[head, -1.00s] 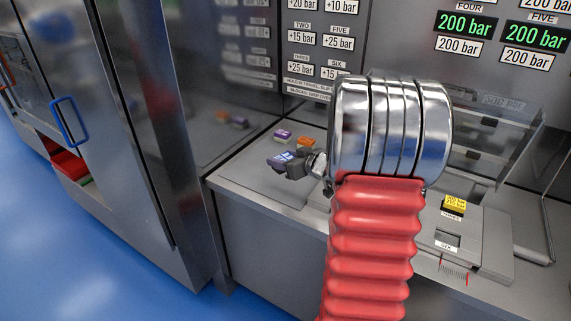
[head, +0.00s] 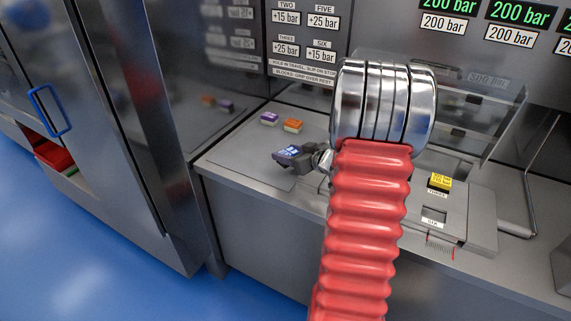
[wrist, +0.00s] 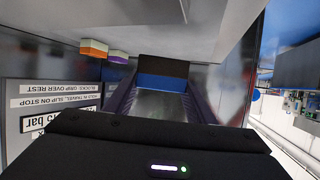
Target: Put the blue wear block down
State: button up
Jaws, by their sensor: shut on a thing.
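My gripper (head: 287,157) is shut on the blue wear block (head: 291,151), left of my red bellows arm and over the grey counter (head: 240,166). The block's labelled blue face shows in the head view. In the wrist view the block (wrist: 162,82) sits between the fingertips of my gripper (wrist: 160,92), with a blue face and a dark band. I cannot tell whether the block touches the counter.
A purple block (head: 269,119) and an orange block (head: 292,125) stand on the counter behind my gripper. A yellow block (head: 440,181) sits in a fixture right of my arm. Bare counter lies left of my gripper. A dark cabinet (head: 105,130) bounds the left.

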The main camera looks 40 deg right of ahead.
aim_at(288, 175)
jog(key=shift+f, duration=0.95)
jog(key=shift+f, duration=1.9)
jog(key=o, duration=1.1)
jog(key=shift+f, duration=0.1)
jog(key=v, duration=1.2)
jog(key=shift+s, duration=0.1)
